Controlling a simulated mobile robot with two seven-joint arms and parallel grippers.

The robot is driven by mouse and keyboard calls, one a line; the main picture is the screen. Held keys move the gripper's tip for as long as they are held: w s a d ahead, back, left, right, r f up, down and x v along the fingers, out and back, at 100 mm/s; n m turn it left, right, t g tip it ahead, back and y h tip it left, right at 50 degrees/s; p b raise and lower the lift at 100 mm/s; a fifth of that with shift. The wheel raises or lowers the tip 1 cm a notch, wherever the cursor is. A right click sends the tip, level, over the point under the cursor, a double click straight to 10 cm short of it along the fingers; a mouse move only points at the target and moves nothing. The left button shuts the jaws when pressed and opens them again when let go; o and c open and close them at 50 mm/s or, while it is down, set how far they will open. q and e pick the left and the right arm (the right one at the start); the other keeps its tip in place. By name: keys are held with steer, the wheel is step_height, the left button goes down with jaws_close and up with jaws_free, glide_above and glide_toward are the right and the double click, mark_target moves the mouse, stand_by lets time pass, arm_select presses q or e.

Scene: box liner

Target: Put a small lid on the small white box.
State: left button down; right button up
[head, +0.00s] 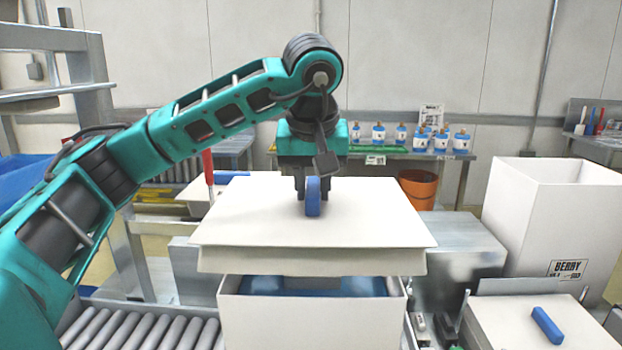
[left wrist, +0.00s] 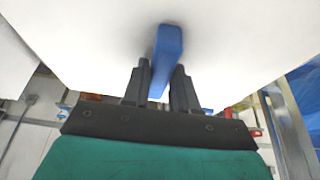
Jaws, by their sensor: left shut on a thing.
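My left gripper (head: 307,192) is shut on the blue handle (head: 313,197) of a white lid (head: 270,228). The left wrist view shows the black fingers (left wrist: 160,88) on either side of the blue handle (left wrist: 168,50), with the white lid (left wrist: 240,40) filling the upper part. The lid is over the open white box (head: 310,318). A gap shows at the front between the lid's edge and the box rim, and blue material (head: 310,285) is visible inside the box. My right gripper is not in view.
Grey rollers (head: 140,328) lie at the lower left of the box. A tall white box marked BERRY (head: 550,215) stands at the right. Another white lid with a blue handle (head: 547,325) lies at the lower right. An orange bucket (head: 418,188) and a bottle bench are behind.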

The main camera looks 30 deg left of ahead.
arm_select(q)
steer(key=shift+f, duration=0.75)
step_height(320, 180, down, 5)
steer(key=b, duration=0.3)
steer(key=shift+r+b, duration=0.2)
steer(key=shift+b, duration=0.2)
steer(key=shift+f+b, duration=0.9)
steer(key=shift+f, duration=0.75)
steer(key=c, duration=0.8)
jaws_free()
steer(key=shift+o, duration=0.2)
steer(key=o, duration=0.4)
steer(key=shift+o, duration=0.2)
